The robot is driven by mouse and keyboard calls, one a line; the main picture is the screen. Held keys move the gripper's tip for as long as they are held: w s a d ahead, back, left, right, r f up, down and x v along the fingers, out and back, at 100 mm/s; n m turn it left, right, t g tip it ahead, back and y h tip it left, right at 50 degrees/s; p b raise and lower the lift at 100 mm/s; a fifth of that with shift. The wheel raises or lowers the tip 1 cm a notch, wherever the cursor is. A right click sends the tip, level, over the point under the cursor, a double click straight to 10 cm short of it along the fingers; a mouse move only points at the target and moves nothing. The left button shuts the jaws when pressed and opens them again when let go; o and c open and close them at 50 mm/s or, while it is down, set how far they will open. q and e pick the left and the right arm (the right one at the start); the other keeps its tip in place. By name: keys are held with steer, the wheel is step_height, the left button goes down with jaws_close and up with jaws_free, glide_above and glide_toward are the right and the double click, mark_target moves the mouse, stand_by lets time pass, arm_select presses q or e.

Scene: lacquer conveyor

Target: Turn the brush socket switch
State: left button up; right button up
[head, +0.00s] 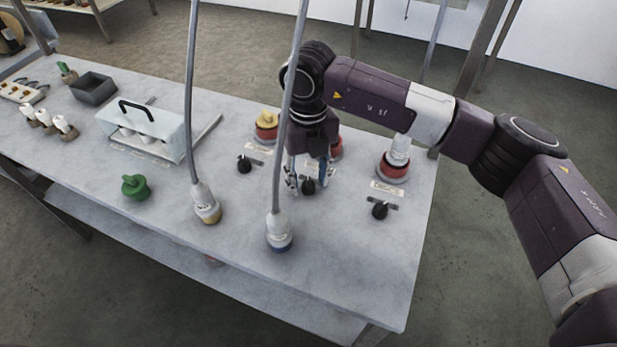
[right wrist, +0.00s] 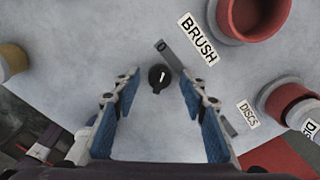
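The brush socket switch is a small black knob (right wrist: 160,77) with a white mark, beside a grey plate (right wrist: 172,54) showing a "0". The "BRUSH" label (right wrist: 198,39) lies by it, below an empty red socket (right wrist: 250,14). In the head view the knob (head: 308,186) is the middle one of three. My right gripper (head: 306,178) points down over it. In the right wrist view the fingers (right wrist: 160,118) are open, with the knob in line with the gap and apart from both. The right finger hides part of the plate. My left gripper is not in view.
Other knobs stand left (head: 244,164) and right (head: 380,210). A yellow-topped socket (head: 265,125) and a red socket with a white plug (head: 393,166) flank the middle. Two hanging cables end in plugs (head: 207,207) and (head: 279,235) on the table (head: 330,270).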

mark_target(309, 181)
step_height(309, 181, up, 12)
stand_by(0.4)
steer(key=shift+f, duration=0.15)
